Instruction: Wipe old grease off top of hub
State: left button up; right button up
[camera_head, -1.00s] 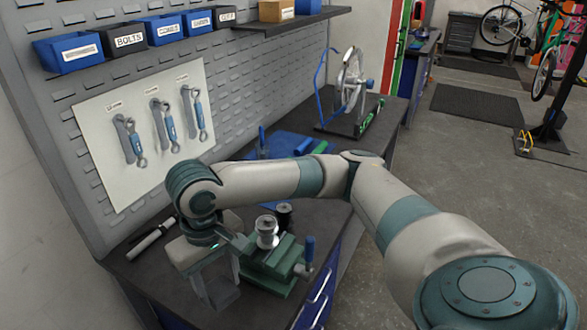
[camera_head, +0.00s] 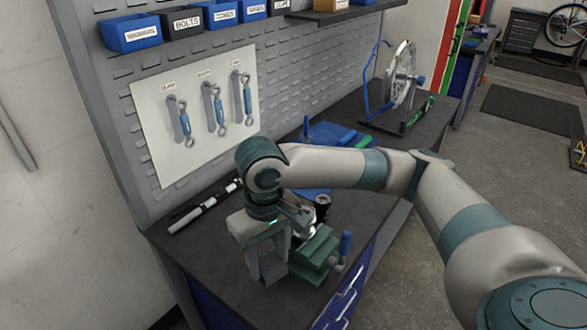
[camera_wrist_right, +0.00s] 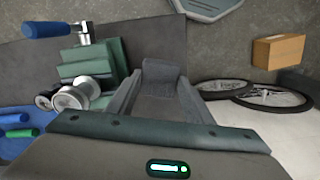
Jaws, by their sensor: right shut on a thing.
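The silver hub (camera_head: 303,228) stands upright in a green vise (camera_head: 320,252) on the dark workbench. In the head view my right gripper and wrist partly cover it. In the right wrist view the hub (camera_wrist_right: 72,97) is left of my fingers, with the vise (camera_wrist_right: 92,62) beside it. My right gripper (camera_head: 267,272) points down just left of the vise, apart from the hub. It is shut on a dark grey thing (camera_wrist_right: 160,82), perhaps a cloth. Grease on the hub top cannot be made out. My left gripper is out of view.
A black cylindrical part (camera_head: 322,203) stands behind the hub. The vise's blue handle (camera_head: 345,243) sticks up on its right. A white-and-black pen-like tool (camera_head: 205,207) lies at the left by the pegboard. A wheel (camera_head: 401,78) in a stand is farther back.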

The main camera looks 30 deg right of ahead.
jog(key=w+d+r+n+p, duration=0.7)
jog(key=d+r+n+p, duration=0.3)
jog(key=r+n+p, duration=0.3)
jog(key=n+p, duration=0.1)
jog(key=n, duration=0.2)
jog(key=shift+d+n, duration=0.3)
jog(key=shift+f, duration=0.1)
